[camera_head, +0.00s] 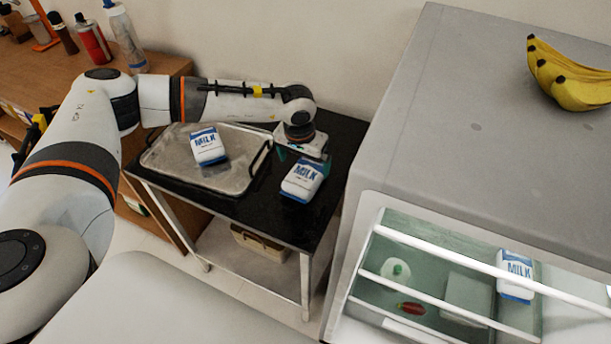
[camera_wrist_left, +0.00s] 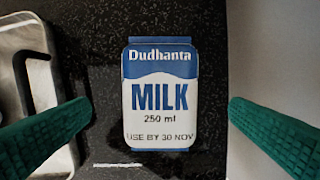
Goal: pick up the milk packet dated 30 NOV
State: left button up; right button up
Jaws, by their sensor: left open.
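A blue and white milk packet (camera_head: 302,181) lies on the black top of a small table (camera_head: 262,222). In the left wrist view this packet (camera_wrist_left: 160,95) reads "USE BY 30 NOV" and lies between the two green fingers, touching neither. My left gripper (camera_head: 298,158) is open above it and partly covers its far end. My right gripper is not in view.
The metal tray (camera_head: 160,158) with dark handles sits left of the dated packet; its edge shows in the wrist view. A grey cabinet (camera_head: 450,130) stands close on the right, with bananas (camera_head: 570,80) on top. A wooden counter (camera_head: 60,75) holds bottles.

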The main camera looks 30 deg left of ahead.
aim_at(305, 174)
pick_arm(q)
notch_tip(305, 174, down, 2)
jog(key=shift+p, duration=0.55)
notch_tip(305, 174, down, 2)
jog(key=shift+w+f, duration=0.15)
jog(key=shift+f, duration=0.4)
jog(key=shift+c, duration=0.3)
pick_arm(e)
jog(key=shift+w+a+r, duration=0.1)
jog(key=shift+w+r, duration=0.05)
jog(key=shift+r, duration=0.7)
